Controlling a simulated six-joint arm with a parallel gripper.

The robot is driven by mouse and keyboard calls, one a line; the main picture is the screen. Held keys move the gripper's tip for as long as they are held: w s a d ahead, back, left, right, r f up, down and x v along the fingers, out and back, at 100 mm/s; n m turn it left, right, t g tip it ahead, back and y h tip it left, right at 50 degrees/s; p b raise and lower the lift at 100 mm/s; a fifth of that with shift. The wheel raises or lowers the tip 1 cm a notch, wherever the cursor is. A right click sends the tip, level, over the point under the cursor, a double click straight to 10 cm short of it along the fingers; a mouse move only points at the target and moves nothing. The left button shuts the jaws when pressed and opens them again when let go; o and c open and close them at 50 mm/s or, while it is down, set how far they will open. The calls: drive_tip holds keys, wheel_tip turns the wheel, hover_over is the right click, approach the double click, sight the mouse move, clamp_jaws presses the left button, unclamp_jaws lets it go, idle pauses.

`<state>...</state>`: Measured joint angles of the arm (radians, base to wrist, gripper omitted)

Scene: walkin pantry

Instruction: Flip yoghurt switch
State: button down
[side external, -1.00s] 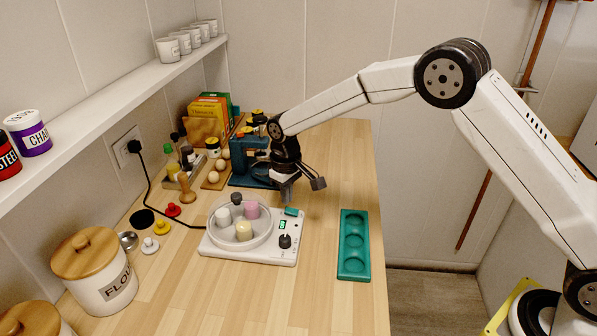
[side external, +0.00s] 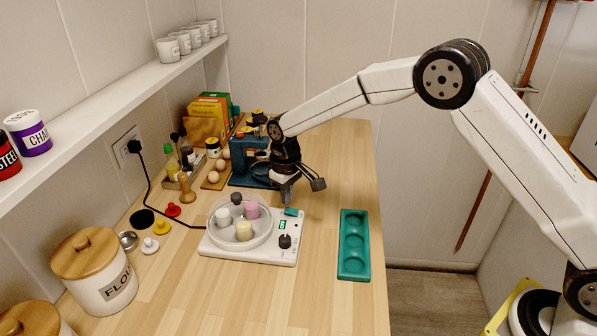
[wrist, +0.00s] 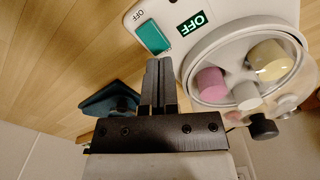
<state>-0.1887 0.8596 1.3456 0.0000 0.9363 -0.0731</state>
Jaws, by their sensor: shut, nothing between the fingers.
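The white yoghurt maker (side external: 268,255) stands on the wooden counter, with several jars under its clear round lid (side external: 222,247). Its teal rocker switch (side external: 291,212) is at the far right corner of the base; in the wrist view the switch (wrist: 153,37) has "OFF" printed beside it. The small display (wrist: 192,24) also reads OFF. My gripper (side external: 287,201) is shut and empty, pointing down just behind the switch. In the wrist view my shut fingertips (wrist: 157,62) are close to the switch's edge; I cannot tell whether they touch it.
A teal tray with round hollows (side external: 354,262) lies to the right. A dark knob (side external: 285,241) sits on the base. A blue appliance (side external: 245,165) stands behind my gripper. A black cord runs to the wall socket.

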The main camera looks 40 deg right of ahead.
sight(292, 211)
drive_tip(key=shift+f, duration=1.3)
idle(1.0)
drive_tip(key=shift+r, duration=3.6)
drive_tip(key=shift+d, duration=0.1)
drive_tip(key=shift+s+d+r, duration=0.15)
drive_tip(key=shift+s+d, duration=0.15)
drive_tip(key=shift+s, duration=0.15)
drive_tip(key=s+d+m+t, duration=0.1)
drive_tip(key=s+d, duration=0.3)
drive_tip(key=s, duration=0.8)
drive_tip(key=s+d+m+t, duration=0.1)
drive_tip(key=s+d, duration=0.4)
drive_tip(key=s, duration=0.8)
drive_tip(key=shift+d+f+m+t, duration=0.2)
drive_tip(key=shift+d+m+t, duration=0.1)
drive_tip(key=shift+m, duration=0.2)
drive_tip(key=shift+s, duration=0.1)
